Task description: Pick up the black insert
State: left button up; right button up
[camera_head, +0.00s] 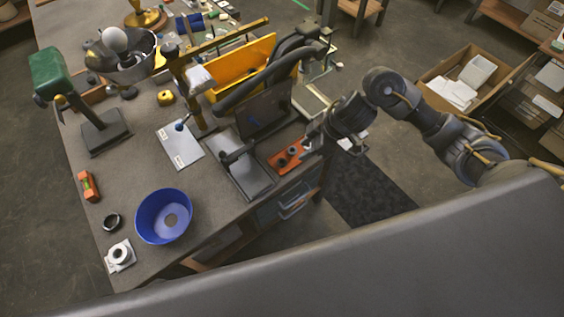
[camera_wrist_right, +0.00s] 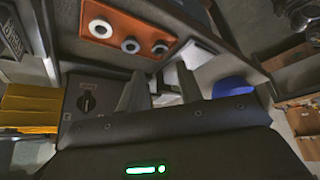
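An orange tray (camera_head: 288,157) lies near the table's right edge with small dark round parts (camera_head: 293,150) in it. A separate black ring (camera_head: 112,221) sits on the table at the lower left. My right gripper (camera_head: 309,140) is just right of the tray, above the table edge. In its wrist view the fingers (camera_wrist_right: 158,88) are apart with nothing held between them. My left gripper is not in view.
A yellow bin (camera_head: 240,66) stands behind. A blue bowl (camera_head: 164,217) and a white card (camera_head: 180,148) lie further left.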

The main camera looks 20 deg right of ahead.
aim_at(283, 162)
jog(key=x, duration=0.5)
jog(key=shift+w+a+f, duration=0.1)
jog(key=shift+a+f, duration=0.15)
jog(key=shift+f, duration=0.05)
jog(key=shift+x, duration=2.6)
jog(key=shift+w+a+r, duration=0.1)
jog(key=shift+w+r, duration=0.05)
jog(key=shift+w, duration=0.05)
jog(key=c, duration=0.6)
